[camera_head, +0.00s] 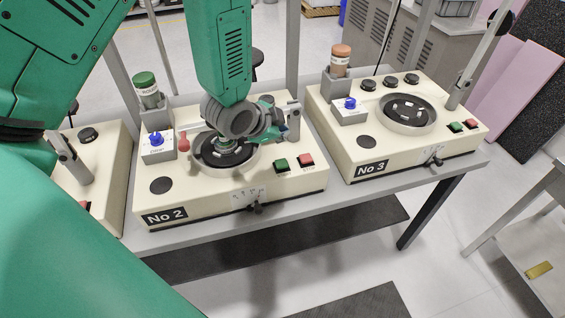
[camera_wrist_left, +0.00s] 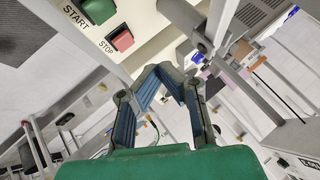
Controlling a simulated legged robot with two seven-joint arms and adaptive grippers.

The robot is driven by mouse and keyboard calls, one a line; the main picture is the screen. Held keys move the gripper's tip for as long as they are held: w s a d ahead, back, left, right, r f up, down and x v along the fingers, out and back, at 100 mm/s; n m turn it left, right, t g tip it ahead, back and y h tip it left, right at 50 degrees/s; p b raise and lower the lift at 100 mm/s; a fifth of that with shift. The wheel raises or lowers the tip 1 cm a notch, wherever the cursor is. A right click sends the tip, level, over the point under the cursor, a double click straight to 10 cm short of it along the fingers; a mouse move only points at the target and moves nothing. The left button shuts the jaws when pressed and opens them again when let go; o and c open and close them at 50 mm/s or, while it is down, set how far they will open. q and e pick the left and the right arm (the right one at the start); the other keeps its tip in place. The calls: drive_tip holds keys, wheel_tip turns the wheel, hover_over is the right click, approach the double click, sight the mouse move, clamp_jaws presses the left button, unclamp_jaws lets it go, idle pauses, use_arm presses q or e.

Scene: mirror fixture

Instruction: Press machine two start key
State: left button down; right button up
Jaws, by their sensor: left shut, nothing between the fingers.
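Machine No 2 (camera_head: 240,190) is a cream box in the middle of the bench. Its green start key (camera_head: 281,165) is on the front right of its top, left of the red stop key (camera_head: 306,160). In the left wrist view the start key (camera_wrist_left: 97,10) is at the top left, with the stop key (camera_wrist_left: 120,40) beside it. My left gripper (camera_head: 270,133) is above the machine's dial, behind the two keys and apart from them. Its blue-padded fingers (camera_wrist_left: 165,70) are shut and empty in the wrist view. My right gripper is not in view.
Machine No 3 (camera_head: 400,150) stands to the right, and another cream machine (camera_head: 105,150) to the left. On No 2, a green-capped post (camera_head: 147,90), a blue-knob box (camera_head: 157,146) and a lever near the gripper (camera_head: 294,118) stand up. The space in front of the bench is clear.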

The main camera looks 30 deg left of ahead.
sight(279, 162)
use_arm(q)
drive_tip(key=f, duration=0.1)
drive_tip(key=f+b, duration=0.2)
drive_tip(key=shift+d+f, duration=0.15)
drive_tip(key=shift+d, duration=0.1)
drive_tip(key=f+b, duration=0.1)
drive_tip(key=a+f+b, duration=0.1)
drive_tip(key=f, duration=0.1)
drive_tip(key=f+b, duration=0.2)
drive_tip(key=shift+a, duration=0.25)
drive_tip(key=shift+d+r, duration=0.1)
drive_tip(key=shift+d, duration=0.55)
drive_tip(key=shift+a, duration=0.55)
drive_tip(key=shift+d, duration=0.1)
drive_tip(key=shift+d, duration=0.3)
drive_tip(key=shift+a+f+b, duration=0.3)
drive_tip(key=shift+a+f, duration=0.2)
drive_tip(key=shift+f, duration=0.05)
